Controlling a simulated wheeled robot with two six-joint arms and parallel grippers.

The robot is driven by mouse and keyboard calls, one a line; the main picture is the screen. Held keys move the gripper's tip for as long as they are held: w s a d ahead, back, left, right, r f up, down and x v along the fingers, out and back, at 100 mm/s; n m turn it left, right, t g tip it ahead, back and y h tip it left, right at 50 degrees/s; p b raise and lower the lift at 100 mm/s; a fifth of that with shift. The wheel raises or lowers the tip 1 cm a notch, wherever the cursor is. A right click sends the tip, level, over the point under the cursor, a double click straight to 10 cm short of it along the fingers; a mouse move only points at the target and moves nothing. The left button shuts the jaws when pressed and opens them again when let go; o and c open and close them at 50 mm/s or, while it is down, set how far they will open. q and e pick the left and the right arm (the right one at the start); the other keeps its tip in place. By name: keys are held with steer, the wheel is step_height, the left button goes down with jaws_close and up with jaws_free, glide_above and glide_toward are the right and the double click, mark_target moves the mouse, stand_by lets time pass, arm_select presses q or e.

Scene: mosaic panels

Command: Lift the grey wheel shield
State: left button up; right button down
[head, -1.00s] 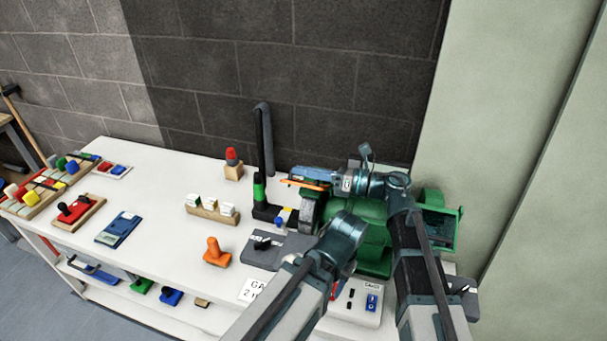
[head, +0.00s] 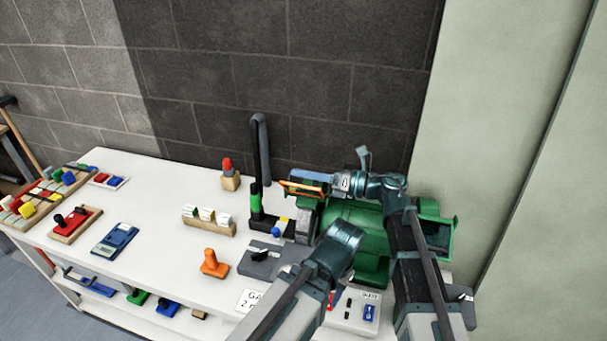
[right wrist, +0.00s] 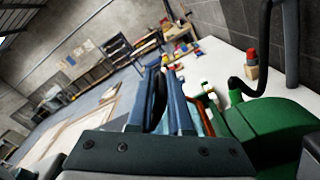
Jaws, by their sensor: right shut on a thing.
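The green bench grinder (head: 358,216) stands at the right end of the white bench. Its grey wheel (head: 305,224) is at the grinder's left end. The wheel shield, with an orange frame (head: 303,189), sits above this wheel, tilted. My right gripper (head: 306,178) reaches in from the right over the grinder and is shut on the shield's upper edge. In the right wrist view, the blue fingers (right wrist: 163,82) are close together, with the orange frame (right wrist: 181,90) beside them. My left arm ends in front of the grinder; its gripper does not show.
A black hose (head: 262,150) rises just left of the grinder. A red-topped wooden block (head: 229,175), an orange tool (head: 213,263) and a block with white pieces (head: 209,221) stand on the bench. A switch box (head: 354,312) sits in front. The wall is close behind.

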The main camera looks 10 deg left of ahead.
steer(key=c, duration=0.9)
jaws_free()
steer(key=shift+w+f, duration=0.1)
steer(key=shift+w, duration=0.05)
steer(key=shift+d, duration=0.1)
steer(key=d, duration=1.3)
steer(key=shift+s+d, duration=0.35)
